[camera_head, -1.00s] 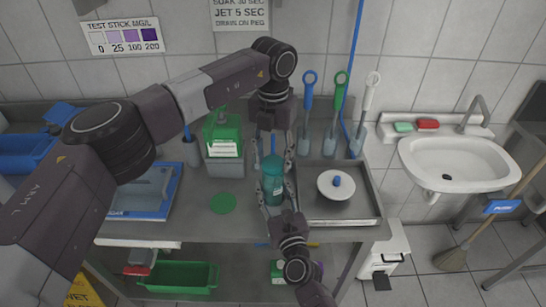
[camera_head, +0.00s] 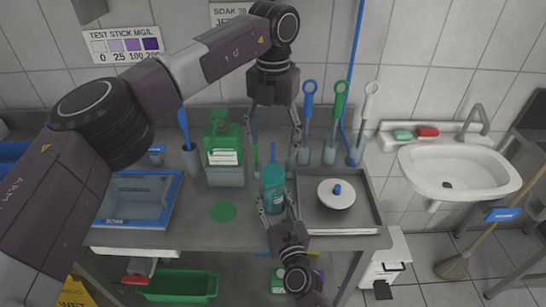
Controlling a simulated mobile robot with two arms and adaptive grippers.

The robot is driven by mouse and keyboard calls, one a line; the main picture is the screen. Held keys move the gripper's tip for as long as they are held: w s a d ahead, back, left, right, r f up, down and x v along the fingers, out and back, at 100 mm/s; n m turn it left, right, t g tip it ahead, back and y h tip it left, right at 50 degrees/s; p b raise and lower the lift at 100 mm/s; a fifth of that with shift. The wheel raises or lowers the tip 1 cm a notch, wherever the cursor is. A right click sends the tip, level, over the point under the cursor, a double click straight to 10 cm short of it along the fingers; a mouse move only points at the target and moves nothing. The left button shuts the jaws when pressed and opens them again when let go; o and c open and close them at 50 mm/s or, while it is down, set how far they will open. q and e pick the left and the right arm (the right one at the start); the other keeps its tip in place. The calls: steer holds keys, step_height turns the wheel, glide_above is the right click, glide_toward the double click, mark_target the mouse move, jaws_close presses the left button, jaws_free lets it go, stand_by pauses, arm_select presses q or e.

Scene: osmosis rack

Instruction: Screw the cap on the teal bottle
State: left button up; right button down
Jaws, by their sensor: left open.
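The teal bottle (camera_head: 272,192) stands upright at the front middle of the steel table, with a teal cap-like top (camera_head: 272,174). I cannot tell how tightly that top sits. My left gripper (camera_head: 275,152) points down from above, open, its fingers spread above and behind the bottle and apart from it. My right gripper (camera_head: 277,212) reaches in from the front edge, with a finger on each side of the bottle's lower body. The fingers appear closed on it.
A green flat disc (camera_head: 223,211), a green jug (camera_head: 222,140) and a blue basin (camera_head: 112,222) are at left. Upright brushes (camera_head: 339,98) stand behind. A sink (camera_head: 460,168) is further right.

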arm_select(q)
step_height(320, 180, up, 4)
steer(key=shift+f, duration=0.1)
arm_select(e)
steer(key=c, duration=1)
jaws_free()
steer(key=shift+c, duration=0.2)
steer(key=v, duration=1.2)
